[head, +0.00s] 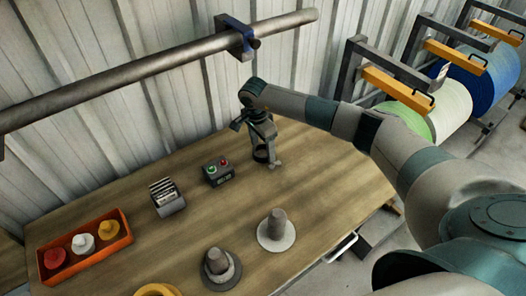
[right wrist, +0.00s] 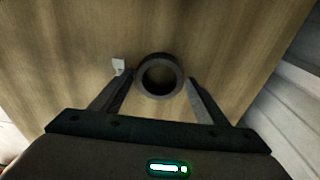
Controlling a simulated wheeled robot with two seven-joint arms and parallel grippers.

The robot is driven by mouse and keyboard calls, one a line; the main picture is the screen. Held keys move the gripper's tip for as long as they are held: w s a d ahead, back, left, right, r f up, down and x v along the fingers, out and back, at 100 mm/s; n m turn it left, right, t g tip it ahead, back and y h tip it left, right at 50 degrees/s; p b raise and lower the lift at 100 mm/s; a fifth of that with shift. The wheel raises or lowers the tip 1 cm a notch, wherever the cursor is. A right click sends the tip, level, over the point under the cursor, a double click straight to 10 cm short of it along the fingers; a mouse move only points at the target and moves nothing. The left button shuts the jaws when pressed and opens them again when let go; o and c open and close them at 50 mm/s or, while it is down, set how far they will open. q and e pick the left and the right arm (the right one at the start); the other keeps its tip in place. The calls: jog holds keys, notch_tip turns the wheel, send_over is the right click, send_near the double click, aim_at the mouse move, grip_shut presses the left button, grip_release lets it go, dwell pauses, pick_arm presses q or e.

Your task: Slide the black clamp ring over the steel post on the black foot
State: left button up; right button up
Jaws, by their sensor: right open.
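The black clamp ring (head: 261,155) lies on the wooden table below my right gripper (head: 267,154). The right wrist view shows the ring (right wrist: 159,92) from above, with its round hole. The fingers of my right gripper (right wrist: 160,88) are open, one on each side of the ring, with gaps visible. A small pale piece (right wrist: 118,66) shows by the left fingertip; I cannot tell what it is. The steel post (head: 217,259) stands upright on the black foot (head: 232,276) near the front of the table. My left gripper is not in view.
A similar post on a pale foot (head: 277,235) stands right of the black foot. A yellow ring (head: 158,290) is at the bottom edge. A button box (head: 218,171), a dark holder (head: 168,196) and an orange tray (head: 125,241) stand to the left. The table middle is clear.

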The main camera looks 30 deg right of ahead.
jog(key=c, duration=1.2)
jog(key=shift+c, duration=0.3)
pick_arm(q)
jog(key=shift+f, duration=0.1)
pick_arm(e)
jog(key=shift+w+r, duration=0.1)
jog(key=shift+r, duration=0.05)
jog(key=shift+r+b, duration=0.4)
jog(key=r, duration=0.1)
jog(key=r+b, duration=0.1)
jog(key=r, duration=0.1)
jog(key=shift+s+d+r+b, duration=0.1)
jog(key=shift+s+d+b, duration=0.1)
jog(key=shift+b, duration=0.1)
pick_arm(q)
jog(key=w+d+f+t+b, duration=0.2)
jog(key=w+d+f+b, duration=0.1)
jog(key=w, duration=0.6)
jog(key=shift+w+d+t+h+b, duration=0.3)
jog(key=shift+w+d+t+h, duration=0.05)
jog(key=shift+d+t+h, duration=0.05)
pick_arm(e)
jog(key=s+d+r, duration=0.4)
jog(key=s+r, duration=0.3)
jog(key=s, duration=0.3)
jog(key=shift+s+d, duration=0.15)
jog(key=shift+d, duration=0.15)
